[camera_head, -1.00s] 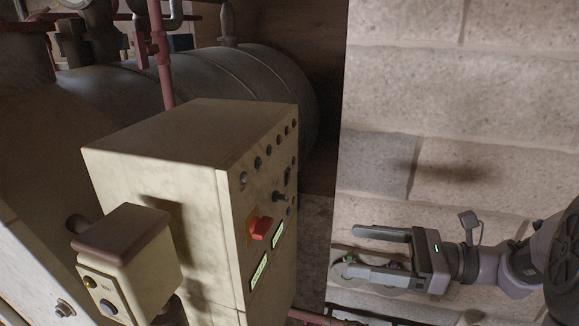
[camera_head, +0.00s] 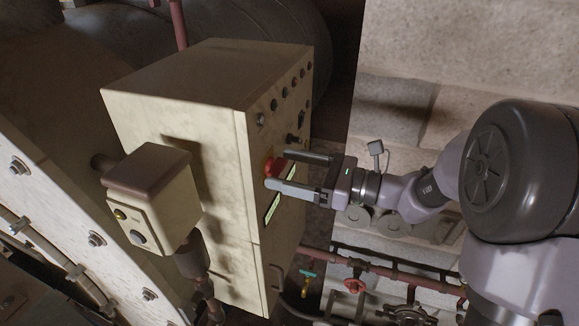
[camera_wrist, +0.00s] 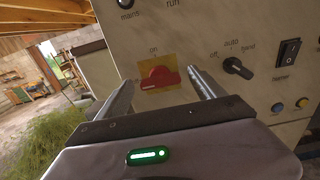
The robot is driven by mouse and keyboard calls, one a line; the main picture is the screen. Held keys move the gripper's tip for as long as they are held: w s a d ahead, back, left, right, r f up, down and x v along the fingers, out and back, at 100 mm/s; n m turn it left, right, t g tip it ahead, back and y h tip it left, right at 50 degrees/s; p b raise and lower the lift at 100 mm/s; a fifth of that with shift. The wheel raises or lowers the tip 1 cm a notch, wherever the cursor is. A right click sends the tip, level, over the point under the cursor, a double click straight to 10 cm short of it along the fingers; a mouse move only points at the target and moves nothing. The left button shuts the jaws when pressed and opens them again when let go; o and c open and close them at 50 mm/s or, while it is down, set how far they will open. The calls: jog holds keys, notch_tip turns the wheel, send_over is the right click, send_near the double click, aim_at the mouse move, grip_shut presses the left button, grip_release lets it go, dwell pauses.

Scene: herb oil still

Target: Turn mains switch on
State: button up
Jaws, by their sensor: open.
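The mains switch is a red rotary handle on a yellow plate (camera_wrist: 160,78), marked "on" above it, on the front of a cream control cabinet (camera_head: 180,95). In the wrist view the red handle lies roughly level, between my two fingers as seen there. In the head view the red handle (camera_head: 270,165) is partly hidden behind my fingers. My gripper (camera_head: 297,170) is open, its fingertips close to the switch. I cannot tell whether they touch it. Nothing is held.
A black selector knob (camera_wrist: 238,68) and a black rocker switch (camera_wrist: 289,53) sit right of the red handle. A small button box (camera_head: 155,200) stands left of the cabinet. Red pipes with a valve wheel (camera_head: 354,286) run below my arm.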

jog(key=shift+c, duration=0.2)
jog(key=c, duration=1.3)
jog(key=shift+p, duration=0.35)
jog(key=m+p, duration=0.4)
jog(key=shift+r, duration=0.25)
jog(key=m+p, duration=0.5)
jog(key=p, duration=0.1)
jog(key=shift+w+d, duration=0.1)
jog(key=m+p, duration=0.5)
jog(key=shift+f+m, duration=0.2)
jog(key=shift+m, duration=0.1)
jog(key=shift+f+m+p, duration=0.15)
jog(key=shift+m+p, duration=1.3)
jog(key=shift+m, duration=0.25)
jog(key=shift+f+m, duration=0.1)
jog(key=shift+m, duration=0.2)
